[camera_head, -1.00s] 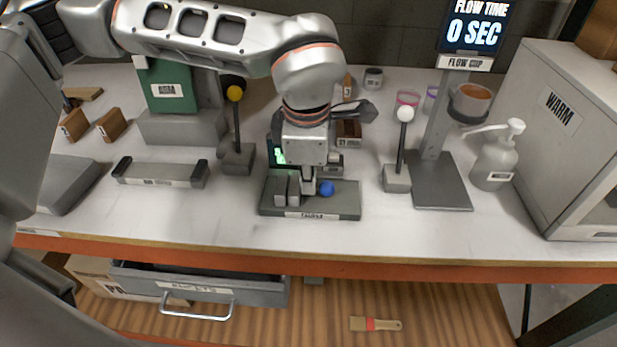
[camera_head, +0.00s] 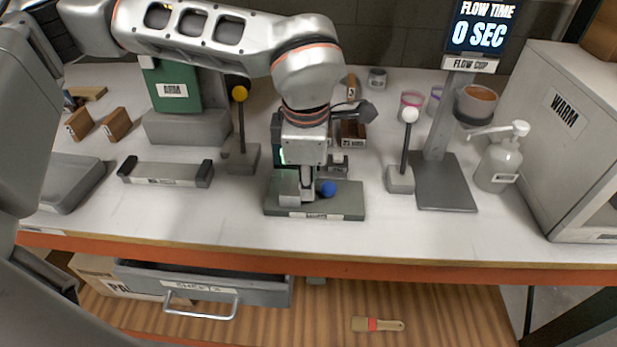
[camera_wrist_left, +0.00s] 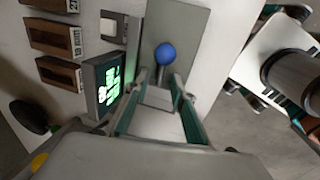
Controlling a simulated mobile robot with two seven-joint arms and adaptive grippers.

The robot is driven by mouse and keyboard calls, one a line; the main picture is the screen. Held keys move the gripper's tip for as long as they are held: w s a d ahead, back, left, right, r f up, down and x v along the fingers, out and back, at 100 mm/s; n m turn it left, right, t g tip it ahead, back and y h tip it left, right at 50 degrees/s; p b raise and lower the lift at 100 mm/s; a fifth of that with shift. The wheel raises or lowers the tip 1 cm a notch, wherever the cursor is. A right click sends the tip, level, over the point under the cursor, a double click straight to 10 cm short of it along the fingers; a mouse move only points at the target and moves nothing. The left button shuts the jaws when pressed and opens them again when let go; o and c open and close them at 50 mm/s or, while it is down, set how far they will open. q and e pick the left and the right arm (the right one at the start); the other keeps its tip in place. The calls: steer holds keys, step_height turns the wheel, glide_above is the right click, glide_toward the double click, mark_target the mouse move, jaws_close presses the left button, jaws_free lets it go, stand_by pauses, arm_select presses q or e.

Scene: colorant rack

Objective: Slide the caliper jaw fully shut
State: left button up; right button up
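The caliper stands on a flat grey-green base (camera_head: 345,207) at the middle of the table. Grey upright jaw blocks (camera_head: 289,188) are on its left half, with no clear gap between them. A blue ball knob (camera_head: 328,188) is right of my left gripper (camera_head: 307,197), which points straight down just right of the blocks. In the left wrist view, its fingers (camera_wrist_left: 160,76) are parted with a grey block (camera_wrist_left: 158,97) between them; contact is unclear. The blue knob (camera_wrist_left: 165,54) lies just beyond the fingertips. A green-lit display (camera_wrist_left: 107,87) stands beside; its digits are unreadable. My right gripper is not in view.
A yellow-ball post (camera_head: 240,94) stands left of the caliper, and a white-ball post (camera_head: 410,115) and flow cup stand (camera_head: 445,190) stand right. A dark-ended grey bar (camera_head: 165,174) lies at left. The table in front of the caliper is clear.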

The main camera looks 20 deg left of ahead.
arm_select(q)
step_height(320, 180, up, 12)
steer(key=s, duration=0.2)
steer(key=shift+d, duration=0.35)
steer(key=shift+s+f, duration=0.1)
